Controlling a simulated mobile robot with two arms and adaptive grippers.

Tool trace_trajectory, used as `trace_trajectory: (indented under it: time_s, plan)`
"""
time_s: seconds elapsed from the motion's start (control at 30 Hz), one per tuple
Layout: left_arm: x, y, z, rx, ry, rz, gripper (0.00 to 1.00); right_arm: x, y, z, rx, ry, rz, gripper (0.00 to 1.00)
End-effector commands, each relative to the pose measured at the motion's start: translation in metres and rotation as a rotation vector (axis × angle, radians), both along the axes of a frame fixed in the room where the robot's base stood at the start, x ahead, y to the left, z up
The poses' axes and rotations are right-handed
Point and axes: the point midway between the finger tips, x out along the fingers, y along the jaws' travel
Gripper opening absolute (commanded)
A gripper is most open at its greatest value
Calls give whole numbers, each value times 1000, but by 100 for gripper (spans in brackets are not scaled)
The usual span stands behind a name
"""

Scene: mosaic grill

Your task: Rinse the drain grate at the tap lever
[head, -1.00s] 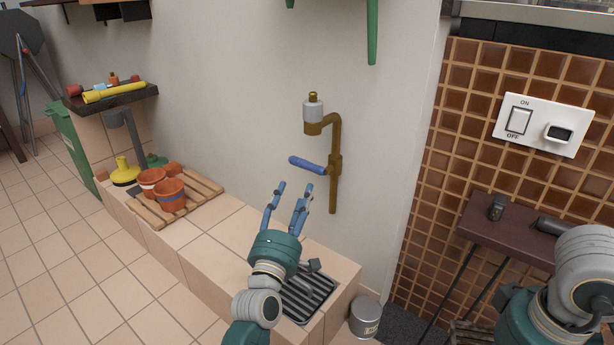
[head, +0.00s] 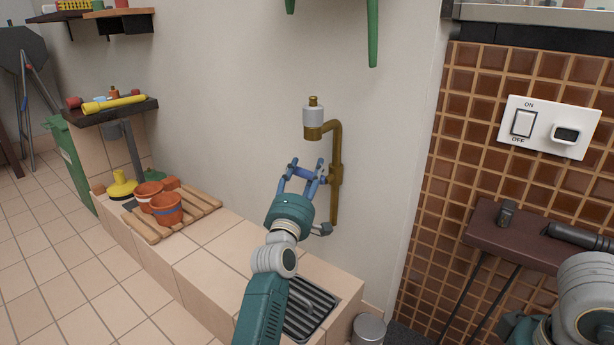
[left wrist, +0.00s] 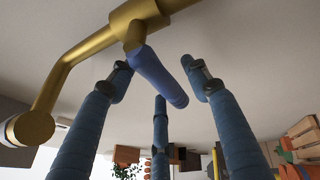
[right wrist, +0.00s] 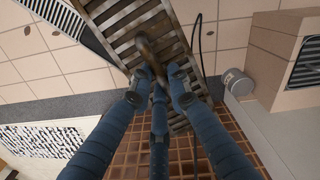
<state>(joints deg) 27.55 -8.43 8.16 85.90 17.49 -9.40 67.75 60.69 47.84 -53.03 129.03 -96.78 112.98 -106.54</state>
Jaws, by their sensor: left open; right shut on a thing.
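The blue tap lever (left wrist: 155,75) sticks out from the brass tap pipe (head: 336,190) on the wall. My left gripper (head: 305,173) is open at the lever, with its fingers spread around it in the left wrist view; I cannot tell whether they touch. In the right wrist view my right gripper (right wrist: 156,82) is shut on the dark loop handle (right wrist: 148,50) of a brown slatted drain grate (right wrist: 128,22). The grate is tilted, and the fingers hide part of it. The right fingers are out of the head view.
A tiled ledge below the tap has a dark slotted basin (head: 308,312). A metal bucket (head: 368,330) stands beside it. Terracotta pots (head: 166,208) sit on a wooden rack (head: 205,203) to the left. A dark shelf (head: 490,222) is at the right.

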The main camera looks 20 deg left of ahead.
Motion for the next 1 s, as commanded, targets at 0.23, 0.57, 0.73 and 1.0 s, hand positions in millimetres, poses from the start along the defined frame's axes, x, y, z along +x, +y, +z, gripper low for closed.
trace_trajectory:
  time_s: [0.23,0.57,0.73,1.0]
  plan:
    - [0,0,0,0,1,0,38,0,0,1,1,-2,0,0]
    - [0,0,-1,1,2,-1,0,0,0,1,1,-2,0,0]
    - [0,0,5,90,-26,-1,0,0,0,5,1,-2,0,0]
    - [-1,-4,14,274,-95,-1,0,0,0,7,1,-2,0,0]
